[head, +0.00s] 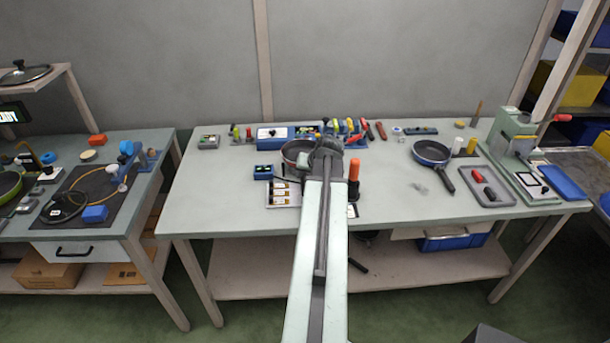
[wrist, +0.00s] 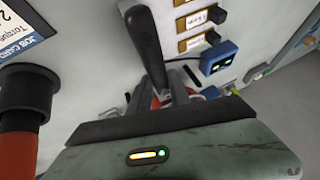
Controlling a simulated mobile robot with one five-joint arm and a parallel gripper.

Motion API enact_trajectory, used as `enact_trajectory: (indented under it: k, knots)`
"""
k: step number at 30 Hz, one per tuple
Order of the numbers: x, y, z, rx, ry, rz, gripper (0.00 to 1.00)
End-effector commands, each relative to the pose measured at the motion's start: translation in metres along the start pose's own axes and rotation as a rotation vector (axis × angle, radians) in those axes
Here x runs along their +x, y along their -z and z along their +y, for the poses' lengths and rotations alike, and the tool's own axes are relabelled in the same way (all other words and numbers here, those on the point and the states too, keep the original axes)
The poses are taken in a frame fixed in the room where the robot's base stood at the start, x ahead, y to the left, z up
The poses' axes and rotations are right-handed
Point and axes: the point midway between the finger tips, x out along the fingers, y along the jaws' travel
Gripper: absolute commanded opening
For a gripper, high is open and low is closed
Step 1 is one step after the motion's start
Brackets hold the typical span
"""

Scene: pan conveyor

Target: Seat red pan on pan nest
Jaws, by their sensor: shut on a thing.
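The red pan (head: 291,149) is on or just above the middle of the long table, left of my gripper (head: 324,150); a dark bowl with a reddish rim shows. In the wrist view its black handle (wrist: 147,40) runs between the fingers of my gripper (wrist: 168,88), which is shut on it. A little red shows behind the fingers; most of the pan is hidden by my gripper. I cannot clearly make out the pan nest or tell whether the pan touches anything below.
An orange-topped black cylinder (head: 354,178) stands close right of my gripper. A labelled panel (head: 283,193) and small blue box (head: 263,172) lie at left. A blue pan (head: 432,153) and grey tray (head: 494,196) are farther right. The table between is mostly clear.

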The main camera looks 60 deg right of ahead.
Motion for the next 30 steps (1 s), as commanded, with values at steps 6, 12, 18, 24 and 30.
enact_trajectory:
  k: [6,12,18,24,30]
  knots:
    - [0.005,-0.003,0.001,0.000,0.001,0.001,0.00]
    - [0.006,-0.004,0.001,-0.001,0.001,0.001,0.48]
    - [0.006,-0.004,0.001,-0.001,0.001,0.000,0.49]
    - [0.001,-0.003,0.001,-0.001,0.000,-0.001,0.49]
    - [-0.032,-0.001,-0.001,0.000,0.000,0.000,0.49]
